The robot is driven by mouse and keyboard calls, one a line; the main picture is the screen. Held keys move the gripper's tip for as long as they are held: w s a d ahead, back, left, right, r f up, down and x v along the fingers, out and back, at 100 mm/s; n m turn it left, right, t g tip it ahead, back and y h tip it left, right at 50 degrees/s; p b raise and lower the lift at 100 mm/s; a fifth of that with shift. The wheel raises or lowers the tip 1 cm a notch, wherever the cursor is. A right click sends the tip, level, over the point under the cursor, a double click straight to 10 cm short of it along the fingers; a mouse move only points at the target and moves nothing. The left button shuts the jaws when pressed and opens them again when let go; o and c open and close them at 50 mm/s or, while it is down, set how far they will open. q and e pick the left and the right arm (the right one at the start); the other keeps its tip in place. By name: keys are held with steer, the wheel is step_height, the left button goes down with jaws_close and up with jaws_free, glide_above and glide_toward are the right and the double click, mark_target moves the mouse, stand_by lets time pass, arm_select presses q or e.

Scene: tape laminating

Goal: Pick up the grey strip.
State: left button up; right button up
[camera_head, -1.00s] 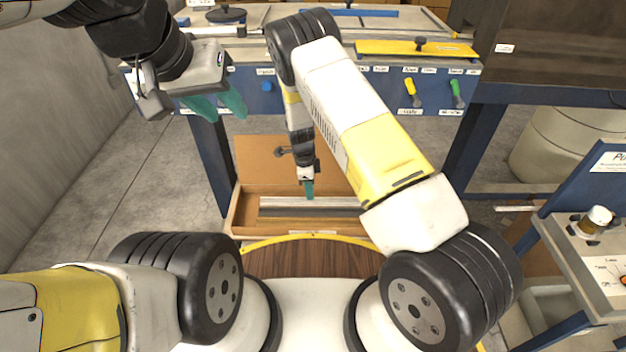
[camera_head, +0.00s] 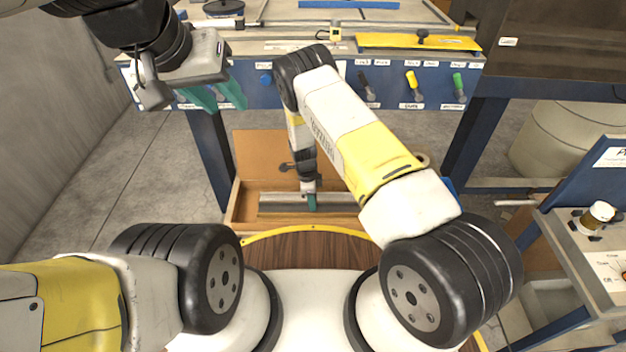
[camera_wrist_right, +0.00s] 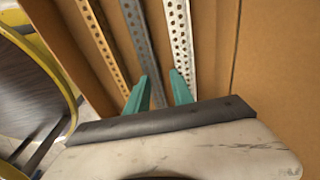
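A grey strip (camera_wrist_right: 138,42) lies lengthwise in an open cardboard box, in the middle of the right wrist view. My right gripper (camera_wrist_right: 158,84) is open, its two teal fingers apart, with the grey strip running between them. I cannot tell whether the fingers touch it. A lighter perforated metal strip (camera_wrist_right: 182,40) passes by the right finger, and a brown perforated strip (camera_wrist_right: 100,38) lies to the left. In the head view the right gripper (camera_head: 312,202) reaches down into the box over the strips. My left gripper (camera_head: 215,96) is open and empty, high at the left.
The cardboard box (camera_head: 232,212) stands on the floor under the blue workbench (camera_head: 210,150), its flap raised behind. Its walls lie close around the right gripper. A yellow bar (camera_head: 400,42) lies on the bench top. A smaller bench (camera_head: 590,250) stands at the right.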

steer(key=shift+c, duration=0.2)
jaws_close()
stand_by(1.1)
